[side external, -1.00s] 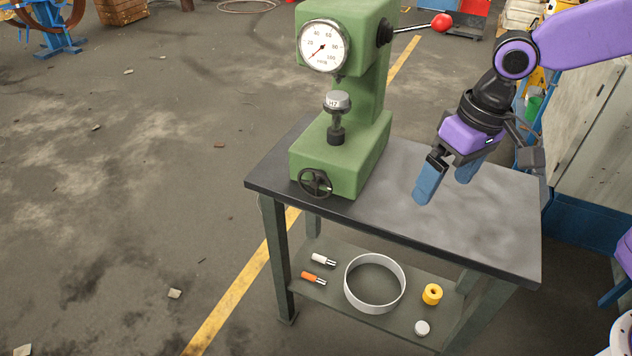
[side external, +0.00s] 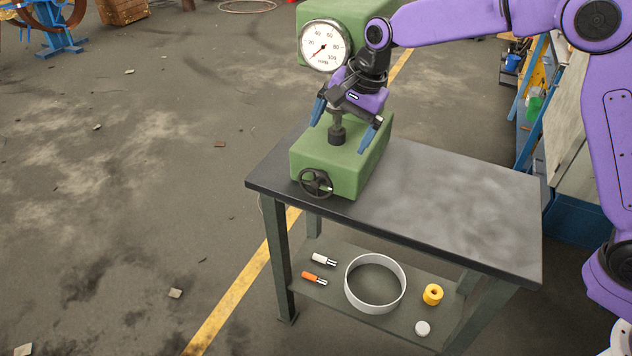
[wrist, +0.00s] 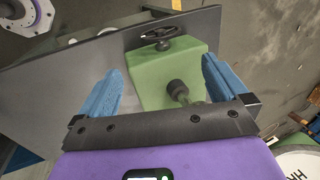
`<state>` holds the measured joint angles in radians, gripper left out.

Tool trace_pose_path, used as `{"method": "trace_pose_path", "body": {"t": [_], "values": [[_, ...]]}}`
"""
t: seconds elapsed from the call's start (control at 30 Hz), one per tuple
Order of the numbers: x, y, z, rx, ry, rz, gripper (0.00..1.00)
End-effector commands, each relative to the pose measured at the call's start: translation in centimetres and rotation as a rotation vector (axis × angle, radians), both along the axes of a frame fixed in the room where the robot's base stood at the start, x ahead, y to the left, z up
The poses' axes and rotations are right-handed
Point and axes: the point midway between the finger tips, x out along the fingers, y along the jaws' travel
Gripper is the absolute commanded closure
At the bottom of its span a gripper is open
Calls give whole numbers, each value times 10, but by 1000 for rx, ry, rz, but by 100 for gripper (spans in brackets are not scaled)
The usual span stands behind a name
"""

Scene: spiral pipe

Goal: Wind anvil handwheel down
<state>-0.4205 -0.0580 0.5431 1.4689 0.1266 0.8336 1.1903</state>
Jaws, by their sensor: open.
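The green hardness tester (side external: 335,165) stands on the dark bench, with its dial gauge (side external: 325,46) at the top. The black handwheel (side external: 316,183) is on the front of its base, and it also shows in the wrist view (wrist: 163,36). My gripper (side external: 343,128) is open and empty above the base, its blue fingers on either side of the dark anvil post (side external: 336,134). The post also shows between the fingers in the wrist view (wrist: 178,90). The fingers look apart from the post.
The bench top (side external: 450,205) is clear to the right of the tester. The lower shelf holds a white ring (side external: 375,284), a yellow spool (side external: 432,294), a white cap (side external: 422,328) and two small handled tools (side external: 318,269). The gauge head overhangs close to my gripper.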

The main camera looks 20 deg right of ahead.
Motion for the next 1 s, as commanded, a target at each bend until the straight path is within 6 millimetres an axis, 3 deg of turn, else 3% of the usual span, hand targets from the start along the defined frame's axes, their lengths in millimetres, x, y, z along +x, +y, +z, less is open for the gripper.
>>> {"method": "trace_pose_path", "body": {"t": [0.17, 0.7, 1.0], "values": [[4, 3, -14, 0, 3, -4, 0], [24, 24, -109, -2, 4, -2, 0], [35, 35, -151, 0, 1, -2, 0]]}}
